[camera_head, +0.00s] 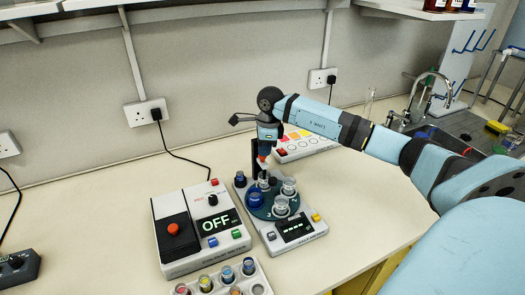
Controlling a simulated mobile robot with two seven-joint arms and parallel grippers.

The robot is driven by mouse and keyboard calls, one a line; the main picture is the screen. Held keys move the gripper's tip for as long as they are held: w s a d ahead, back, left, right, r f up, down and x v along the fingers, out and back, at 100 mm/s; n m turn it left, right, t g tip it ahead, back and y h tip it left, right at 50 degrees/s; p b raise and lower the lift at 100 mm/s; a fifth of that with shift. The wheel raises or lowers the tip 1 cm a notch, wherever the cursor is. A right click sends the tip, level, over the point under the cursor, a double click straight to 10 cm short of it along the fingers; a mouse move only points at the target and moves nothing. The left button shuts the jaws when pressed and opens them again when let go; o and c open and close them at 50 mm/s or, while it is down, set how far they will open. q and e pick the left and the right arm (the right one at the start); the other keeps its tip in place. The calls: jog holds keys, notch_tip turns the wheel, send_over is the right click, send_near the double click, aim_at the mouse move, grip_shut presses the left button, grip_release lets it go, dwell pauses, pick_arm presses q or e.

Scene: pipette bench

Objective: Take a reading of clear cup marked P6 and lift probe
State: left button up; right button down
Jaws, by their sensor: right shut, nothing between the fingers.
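A carousel device (309,236) stands on the bench with a dark round turntable (268,214) that carries several cups. One clear cup (288,187) stands at the back right of the turntable and another clear cup (281,207) at the front. A blue cup (255,199) stands at the left. Cup markings are too small to read, so I cannot tell which is P6. My right gripper (264,147) points down above the back of the turntable, shut and empty. A red-tipped part (262,159), perhaps the probe's top, shows just below it. My left gripper is out of view.
A control box (205,262) reading OFF, with a red button (173,229), stands left of the device. A rack of coloured vials (247,268) sits in front. A panel with coloured circles (305,143) lies behind my right arm. A sink is at far right.

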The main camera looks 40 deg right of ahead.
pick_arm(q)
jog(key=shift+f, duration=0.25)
pick_arm(e)
jog(key=shift+f, duration=0.25)
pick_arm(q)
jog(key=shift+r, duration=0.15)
pick_arm(e)
jog(key=shift+s+d+r, duration=0.25)
jog(key=shift+s+d, duration=0.25)
jog(key=shift+d, duration=0.1)
jog(key=shift+s+d+r, duration=0.25)
jog(key=shift+s+d, duration=0.2)
jog(key=shift+d, duration=0.15)
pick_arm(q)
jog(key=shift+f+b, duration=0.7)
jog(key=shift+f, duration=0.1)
pick_arm(e)
notch_tip(320, 180, up, 14)
jog(key=d, duration=0.1)
jog(key=shift+s+f, duration=0.15)
jog(key=shift+s, duration=0.3)
